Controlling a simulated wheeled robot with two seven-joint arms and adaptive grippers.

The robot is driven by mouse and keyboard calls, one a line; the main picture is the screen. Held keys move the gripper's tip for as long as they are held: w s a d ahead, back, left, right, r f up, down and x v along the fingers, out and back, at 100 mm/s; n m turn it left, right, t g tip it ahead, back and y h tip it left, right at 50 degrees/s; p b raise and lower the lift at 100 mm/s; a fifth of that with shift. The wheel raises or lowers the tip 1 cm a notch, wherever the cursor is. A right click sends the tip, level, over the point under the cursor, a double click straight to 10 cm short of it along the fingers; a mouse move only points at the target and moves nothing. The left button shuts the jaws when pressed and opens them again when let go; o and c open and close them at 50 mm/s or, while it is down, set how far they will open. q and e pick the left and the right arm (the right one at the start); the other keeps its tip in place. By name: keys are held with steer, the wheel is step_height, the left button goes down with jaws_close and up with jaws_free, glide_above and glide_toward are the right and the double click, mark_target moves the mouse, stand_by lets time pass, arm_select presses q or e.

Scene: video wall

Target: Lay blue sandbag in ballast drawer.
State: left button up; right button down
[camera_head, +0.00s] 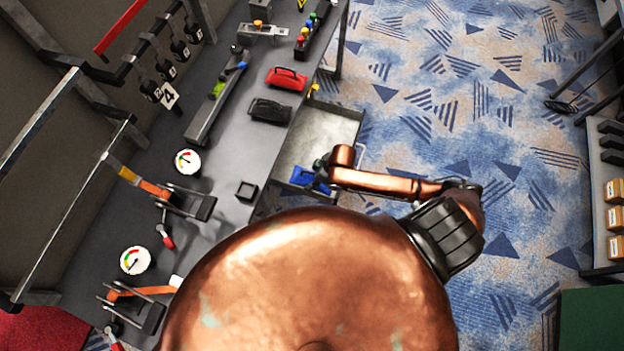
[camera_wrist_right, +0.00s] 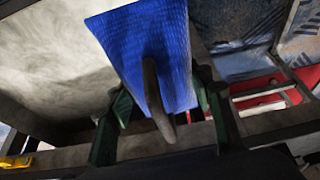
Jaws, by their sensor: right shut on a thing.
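The blue sandbag (camera_head: 304,178) is in my right gripper (camera_head: 320,168), at the lower end of the open ballast drawer (camera_head: 345,118) in the head view. The grey drawer stands out from the bench, and its visible floor looks bare. In the right wrist view, the blue sandbag (camera_wrist_right: 150,50) with its grey-brown strap lies between the dark green fingers of my right gripper (camera_wrist_right: 160,105). The drawer's pale inside (camera_wrist_right: 50,60) shows to the left of the bag. I cannot tell whether the bag touches the drawer. My left gripper is not in view.
The dark bench (camera_head: 232,150) holds a red sandbag (camera_head: 287,79), a black sandbag (camera_head: 269,110), a small black block (camera_head: 246,190), round gauges (camera_head: 187,161) and orange-handled clamps (camera_head: 150,188). Carpet (camera_head: 450,90) is open to the right. A shelf with boxes (camera_head: 614,190) stands far right.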

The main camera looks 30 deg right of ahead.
steer(key=w+d+f, duration=0.1)
steer(key=w+f, duration=0.1)
steer(key=w+d+f+b, duration=0.1)
steer(key=w+f, duration=0.1)
steer(key=w+d+f, duration=0.2)
steer(key=shift+f+b, duration=0.2)
steer(key=shift+b, duration=0.2)
steer(key=shift+w+d+f+b, duration=0.15)
steer(key=shift+f+b, duration=0.2)
steer(key=shift+f, duration=1.3)
steer(key=shift+f, duration=0.2)
steer(key=c, duration=1)
jaws_free()
steer(key=shift+s, duration=0.2)
steer(key=shift+o, duration=0.2)
steer(key=shift+d+r, duration=0.1)
steer(key=shift+r, duration=0.3)
steer(key=p+v, duration=0.2)
steer(key=v, duration=0.9)
steer(key=shift+s+r, duration=0.15)
